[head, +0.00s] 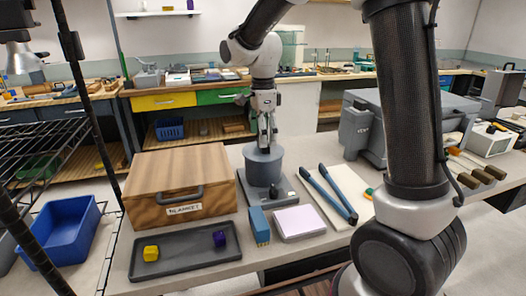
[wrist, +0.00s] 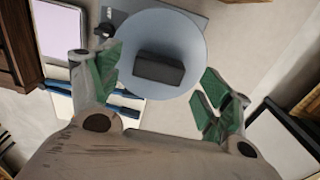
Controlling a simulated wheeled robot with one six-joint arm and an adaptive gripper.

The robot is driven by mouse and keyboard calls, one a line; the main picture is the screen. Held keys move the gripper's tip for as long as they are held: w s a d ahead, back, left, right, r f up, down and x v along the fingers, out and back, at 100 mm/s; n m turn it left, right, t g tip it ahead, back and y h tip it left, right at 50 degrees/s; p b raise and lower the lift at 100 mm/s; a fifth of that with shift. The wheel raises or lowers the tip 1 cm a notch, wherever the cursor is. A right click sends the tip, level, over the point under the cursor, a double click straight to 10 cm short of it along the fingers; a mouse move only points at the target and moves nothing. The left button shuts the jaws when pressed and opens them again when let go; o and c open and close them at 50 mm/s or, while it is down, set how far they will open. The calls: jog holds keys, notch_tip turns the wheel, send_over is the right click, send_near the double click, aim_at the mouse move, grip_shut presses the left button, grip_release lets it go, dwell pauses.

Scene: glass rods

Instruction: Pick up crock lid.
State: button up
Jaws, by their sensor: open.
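The crock (head: 265,168) is a grey cylinder standing on a dark grey base on the table. Its lid shows in the wrist view as a round pale blue-grey disc (wrist: 190,40) with a dark block-shaped handle (wrist: 158,69) across it. In the head view the lid's top (head: 252,149) is partly hidden by my gripper (head: 267,138), which points down just above it. In the wrist view my gripper (wrist: 163,88) is open, its green-padded fingers on either side of the handle. I cannot tell how far above the lid the fingertips are.
A wooden box labelled BLANKET (head: 180,182) stands left of the crock, with a dark tray (head: 185,257) in front. A blue sponge-like block (head: 259,226), a pale lilac pad (head: 299,222) and blue-handled tongs (head: 330,193) lie near. A grey case (head: 362,128) stands to the right.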

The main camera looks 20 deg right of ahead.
jog(key=shift+f, duration=1.45)
jog(key=c, duration=1.2)
jog(key=shift+r, duration=0.15)
